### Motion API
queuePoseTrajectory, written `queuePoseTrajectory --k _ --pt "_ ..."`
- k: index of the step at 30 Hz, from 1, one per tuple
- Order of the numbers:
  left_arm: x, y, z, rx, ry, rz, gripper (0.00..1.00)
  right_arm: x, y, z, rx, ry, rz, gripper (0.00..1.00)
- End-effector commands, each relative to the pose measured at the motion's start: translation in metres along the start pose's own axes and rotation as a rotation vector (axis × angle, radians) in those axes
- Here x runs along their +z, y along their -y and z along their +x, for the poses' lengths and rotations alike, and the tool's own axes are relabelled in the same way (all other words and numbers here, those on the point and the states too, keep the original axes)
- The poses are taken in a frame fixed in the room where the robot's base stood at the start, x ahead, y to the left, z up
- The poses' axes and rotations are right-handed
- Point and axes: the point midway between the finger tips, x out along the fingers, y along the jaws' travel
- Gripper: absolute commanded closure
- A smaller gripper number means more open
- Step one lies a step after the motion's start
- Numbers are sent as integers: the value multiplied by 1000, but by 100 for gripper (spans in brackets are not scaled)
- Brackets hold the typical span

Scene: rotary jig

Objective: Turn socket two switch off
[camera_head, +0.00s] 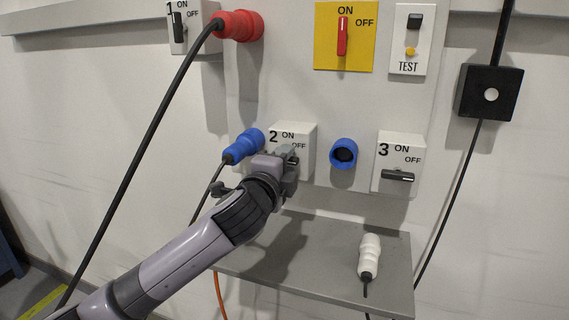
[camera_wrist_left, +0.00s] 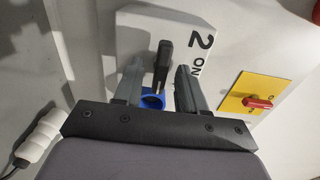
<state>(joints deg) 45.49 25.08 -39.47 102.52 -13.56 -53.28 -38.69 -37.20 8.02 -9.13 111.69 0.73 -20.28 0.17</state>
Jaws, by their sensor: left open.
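The socket two box (camera_head: 306,137) is white, marked 2, ON and OFF, on the wall panel. It also shows in the left wrist view (camera_wrist_left: 190,22). Its black switch handle (camera_wrist_left: 164,62) stands between my left gripper's fingers (camera_wrist_left: 158,82), roughly parallel to the row of lettering. A gap shows on each side of the handle. In the head view my left gripper (camera_head: 289,164) is at the box's front and hides most of the handle. A blue plug (camera_head: 243,147) with a dark cable is on the box's left. My right gripper is not in view.
Socket three (camera_head: 400,155) has a horizontal handle, with an open blue socket (camera_head: 343,152) beside it. Socket one (camera_head: 192,30) holds a red plug (camera_head: 240,25). A red switch (camera_head: 342,36) sits on a yellow plate. A white plug (camera_head: 369,255) lies on the grey shelf (camera_head: 330,283).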

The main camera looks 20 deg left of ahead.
Motion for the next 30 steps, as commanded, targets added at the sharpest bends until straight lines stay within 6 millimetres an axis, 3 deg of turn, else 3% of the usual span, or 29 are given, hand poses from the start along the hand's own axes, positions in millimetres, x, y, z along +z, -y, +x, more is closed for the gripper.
queuePoseTrajectory --k 18,30 --pt "0 -1 -64 0 0 1 60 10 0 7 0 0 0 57" --pt "0 0 -71 1 0 1 60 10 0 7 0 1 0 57"
